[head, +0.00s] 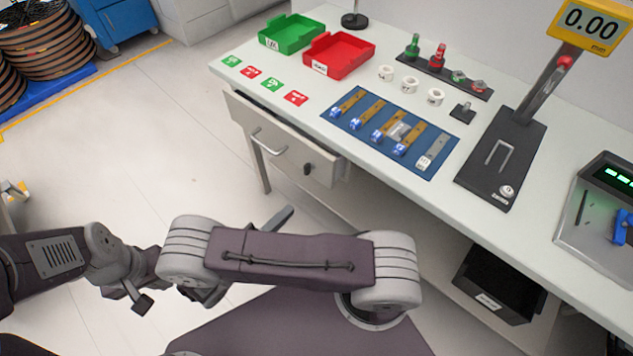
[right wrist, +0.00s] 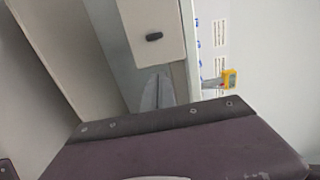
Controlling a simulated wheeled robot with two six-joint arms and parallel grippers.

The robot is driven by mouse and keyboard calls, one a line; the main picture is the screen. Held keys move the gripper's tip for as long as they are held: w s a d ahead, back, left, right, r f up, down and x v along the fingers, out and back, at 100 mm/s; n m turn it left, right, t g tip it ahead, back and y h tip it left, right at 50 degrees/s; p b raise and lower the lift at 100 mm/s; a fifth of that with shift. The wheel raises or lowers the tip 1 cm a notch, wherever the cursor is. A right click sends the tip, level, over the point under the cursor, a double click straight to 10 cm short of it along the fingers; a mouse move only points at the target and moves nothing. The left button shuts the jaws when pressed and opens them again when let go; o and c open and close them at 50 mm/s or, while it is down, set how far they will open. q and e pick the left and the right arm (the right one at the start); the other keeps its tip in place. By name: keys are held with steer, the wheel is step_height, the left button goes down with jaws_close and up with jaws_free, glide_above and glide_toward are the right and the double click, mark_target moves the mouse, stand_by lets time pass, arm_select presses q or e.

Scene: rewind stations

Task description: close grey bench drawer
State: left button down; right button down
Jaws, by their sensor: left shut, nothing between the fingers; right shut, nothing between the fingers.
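The grey bench drawer (head: 292,165) sits under the left end of the bench, and its front stands out a little from the bench edge. It has a bar handle (head: 267,143) and a dark lock or knob (head: 308,169). In the right wrist view the drawer front (right wrist: 190,30) shows at the top, with the dark knob on it. My right gripper (head: 277,218) is shut and empty, below and in front of the drawer, partly hidden by my arm; I see no contact. My left gripper (head: 140,297) is shut and empty at lower left, away from the drawer.
The bench top (head: 400,185) holds a green tray (head: 292,34), a red tray (head: 340,54), a blue mat (head: 350,125) and a scale with a yellow display (head: 590,23). A black bin (head: 495,285) sits on the shelf below. The floor left of the drawer is clear.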

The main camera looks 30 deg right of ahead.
mark_target(327, 174)
arm_select(q)
steer(key=shift+r+p, duration=0.7)
arm_select(e)
steer(key=x, duration=1.4)
steer(key=shift+d, duration=0.1)
